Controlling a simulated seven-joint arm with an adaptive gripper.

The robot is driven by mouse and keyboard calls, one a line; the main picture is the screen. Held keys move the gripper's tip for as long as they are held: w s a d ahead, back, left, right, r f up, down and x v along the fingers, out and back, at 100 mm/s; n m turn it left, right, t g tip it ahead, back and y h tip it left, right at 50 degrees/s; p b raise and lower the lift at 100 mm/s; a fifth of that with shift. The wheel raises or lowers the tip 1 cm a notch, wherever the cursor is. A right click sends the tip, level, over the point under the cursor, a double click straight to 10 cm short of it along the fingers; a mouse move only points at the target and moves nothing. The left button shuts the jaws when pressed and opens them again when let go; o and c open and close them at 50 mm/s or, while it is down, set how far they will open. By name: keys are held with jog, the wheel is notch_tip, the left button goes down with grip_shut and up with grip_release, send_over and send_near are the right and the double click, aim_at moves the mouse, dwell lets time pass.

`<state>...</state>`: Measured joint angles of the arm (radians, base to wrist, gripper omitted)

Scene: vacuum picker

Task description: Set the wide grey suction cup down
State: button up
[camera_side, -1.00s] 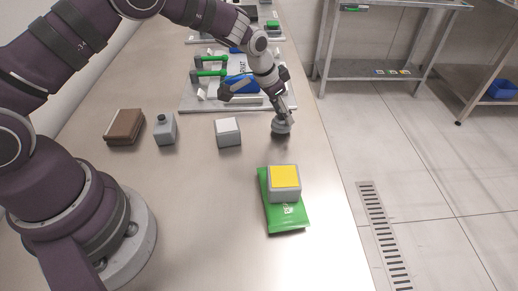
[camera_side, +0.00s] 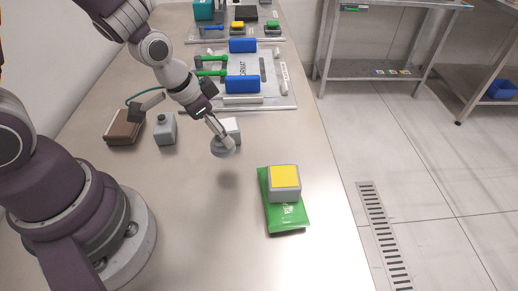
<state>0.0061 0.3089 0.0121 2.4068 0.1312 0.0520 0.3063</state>
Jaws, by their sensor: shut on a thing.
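The wide grey suction cup (camera_side: 223,148) hangs below my gripper (camera_side: 218,133), which is shut on it. The cup is tilted a little and held above the steel table, with a soft shadow on the bare surface below it. In the picture it partly covers a grey block with a white top (camera_side: 232,126). I cannot tell whether the cup touches that block. The exact contact between fingers and cup is too small to see.
A grey block with a yellow top (camera_side: 285,180) sits on a green packet (camera_side: 288,217) at the right. A brown box (camera_side: 122,130) and a grey bottle-like piece (camera_side: 165,131) stand at the left. A white board (camera_side: 275,101) with tools lies behind. The table's front middle is clear.

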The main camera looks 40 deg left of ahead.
jog(key=r, duration=0.8)
jog(key=shift+s+d+r, duration=0.15)
jog(key=shift+d+r, duration=0.05)
jog(key=shift+d, duration=0.15)
jog(key=s+d+m+g+h, duration=0.1)
jog(key=s+d+m, duration=0.2)
jog(key=d+m, duration=0.35)
jog(key=s+d+m+g+h, duration=0.1)
jog(key=s+d+m+g, duration=0.15)
jog(key=d, duration=0.75)
jog(key=s+d+m+g+h, duration=0.1)
jog(key=s+d+m, duration=0.3)
jog(key=d, duration=0.5)
jog(key=shift+m, duration=0.6)
jog(key=f, duration=0.8)
jog(key=w+f, duration=0.1)
jog(key=f, duration=0.4)
jog(key=shift+w+a+f, duration=0.1)
jog(key=shift+a, duration=0.1)
jog(key=o, duration=0.8)
jog(key=shift+f, duration=0.1)
